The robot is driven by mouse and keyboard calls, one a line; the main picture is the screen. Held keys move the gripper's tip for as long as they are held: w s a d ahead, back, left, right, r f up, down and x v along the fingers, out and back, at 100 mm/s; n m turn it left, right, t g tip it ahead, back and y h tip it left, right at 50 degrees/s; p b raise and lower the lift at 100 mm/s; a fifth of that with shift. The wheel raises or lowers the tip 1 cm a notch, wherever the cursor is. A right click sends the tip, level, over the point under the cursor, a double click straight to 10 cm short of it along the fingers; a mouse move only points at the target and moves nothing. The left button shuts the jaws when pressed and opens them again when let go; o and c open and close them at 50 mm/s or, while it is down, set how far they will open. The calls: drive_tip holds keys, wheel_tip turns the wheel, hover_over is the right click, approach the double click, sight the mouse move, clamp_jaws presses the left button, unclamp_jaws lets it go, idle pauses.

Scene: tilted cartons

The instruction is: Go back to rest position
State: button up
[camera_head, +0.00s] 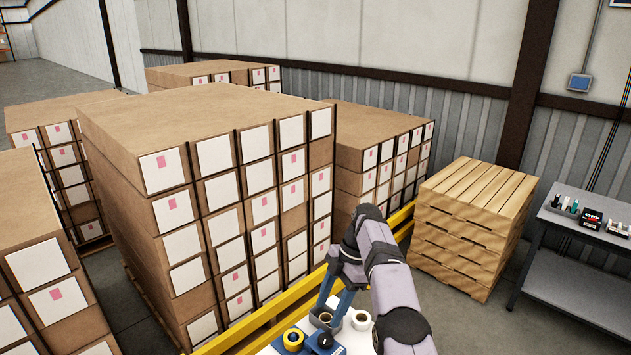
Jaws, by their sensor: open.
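My gripper (334,300) hangs at the end of my arm, low in the middle of the head view, with its blue-grey fingers pointing down. It is open, with two fingers apart above a small white work surface (352,343). A tape roll in a dark holder (325,318) shows close to the fingertips; I cannot tell whether they touch it. A pale tape roll (361,320) lies just right of the fingers. A yellow-rimmed roll on a blue item (292,338) and another dark blue item (322,342) sit in front. I see nothing held between the fingers.
Large stacks of labelled cartons (205,105) fill the left and centre behind a yellow rail (275,318). A wooden pallet stack (470,220) stands right of my arm. A grey bench (590,275) with small items is at the far right. Floor between them is clear.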

drive_tip(key=s+d+r+m+t+h, duration=0.1)
drive_tip(key=s+d+r+m, duration=0.15)
drive_tip(key=s+m, duration=0.3)
drive_tip(key=s+d+r+m+h, duration=0.1)
drive_tip(key=s+d+m, duration=0.2)
drive_tip(key=s+m, duration=0.3)
drive_tip(key=s+d+f+m+h, duration=0.1)
drive_tip(key=s+m, duration=0.4)
drive_tip(key=s, duration=0.6)
drive_tip(key=s+d+f+m+t+b, duration=0.1)
drive_tip(key=s+d+f+m, duration=0.2)
drive_tip(key=s+m, duration=0.3)
drive_tip(key=s+f, duration=0.1)
drive_tip(key=s, duration=0.3)
drive_tip(key=shift+s+d+h, duration=0.35)
drive_tip(key=shift+d+h, duration=0.05)
